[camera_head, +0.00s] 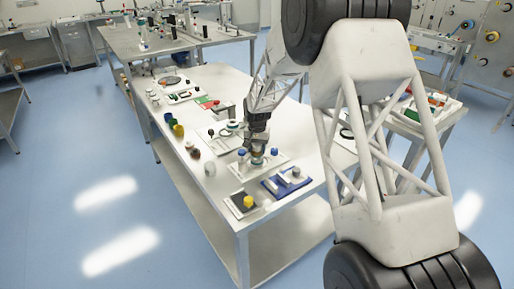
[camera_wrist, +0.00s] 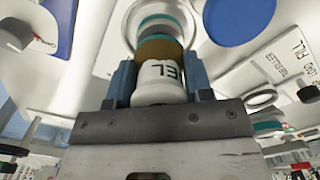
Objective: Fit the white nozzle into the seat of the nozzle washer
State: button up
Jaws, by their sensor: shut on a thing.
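My gripper (camera_wrist: 160,73) is shut on a white nozzle (camera_wrist: 158,92) with dark letters, held between the two blue fingers in the wrist view. A brass-coloured band and a teal band show just beyond the white part. Behind them is a pale round ring (camera_wrist: 160,16) on a white plate, apparently the seat of the nozzle washer. I cannot tell whether the nozzle touches the seat or sits in it. In the head view my gripper (camera_head: 257,157) points down over the white plate (camera_head: 240,171) near the bench's front; the nozzle is too small to make out there.
A blue tray (camera_head: 285,186) and a dark pad with a yellow knob (camera_head: 248,202) lie nearer the bench's front edge. Several coloured parts line the left edge. A loose-looking ring (camera_wrist: 261,97) shows right in the wrist view.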

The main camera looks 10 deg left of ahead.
jog(key=shift+f, duration=0.95)
dwell(0.6)
jog(key=o, duration=1.2)
jog(key=shift+r, duration=3.9)
